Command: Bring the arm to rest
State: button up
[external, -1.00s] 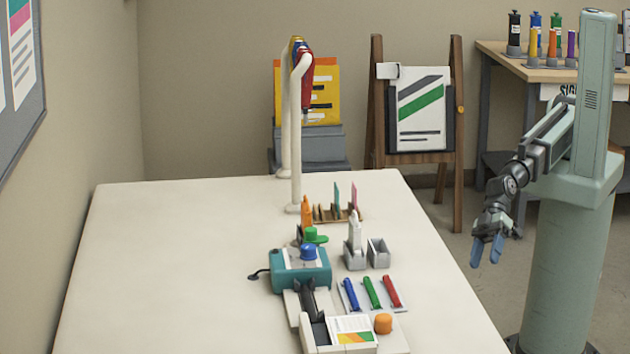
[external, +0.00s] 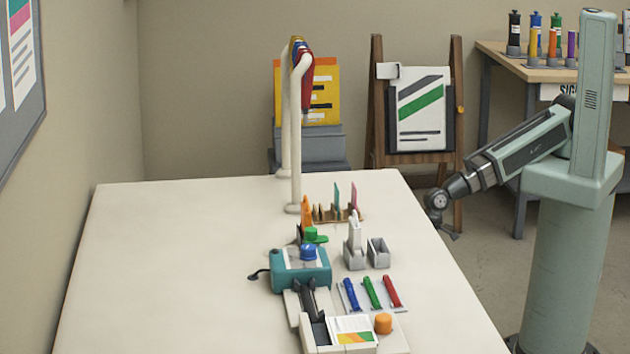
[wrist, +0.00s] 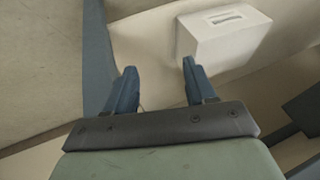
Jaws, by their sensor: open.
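My arm reaches left from its green column in the external view, with its wrist beside the right edge of the white table (external: 180,260). My gripper (external: 450,234) is small and dark there, hanging by the table edge, and its fingers are hard to make out. In the wrist view my gripper (wrist: 158,72) shows two blue fingers spread apart, with nothing between them.
The table holds a teal machine (external: 300,270), blue, green and red pens (external: 370,292), an orange knob (external: 383,323) and curved white posts (external: 296,140). An easel (external: 457,130) stands behind. A white slotted box (wrist: 222,38) lies beyond my fingers in the wrist view.

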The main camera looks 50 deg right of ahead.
jog(key=w+d+f+m+g+h, duration=0.15)
jog(key=d+f, duration=0.25)
jog(key=d, duration=0.6)
jog(key=w+d+f+m+h, duration=0.15)
jog(key=d+f, duration=0.25)
jog(key=d, duration=0.5)
jog(key=w+d+f+m+g+h, duration=0.15)
jog(key=d+f, duration=0.25)
jog(key=d, duration=0.6)
jog(key=s+d+f+m+g, duration=0.2)
jog(key=s+d, duration=0.5)
jog(key=d, duration=0.3)
jog(key=s+d+f+m+g, duration=0.2)
jog(key=s+d, duration=0.5)
jog(key=d, duration=0.4)
jog(key=shift+d+f+h, duration=0.15)
jog(key=shift+h, duration=0.2)
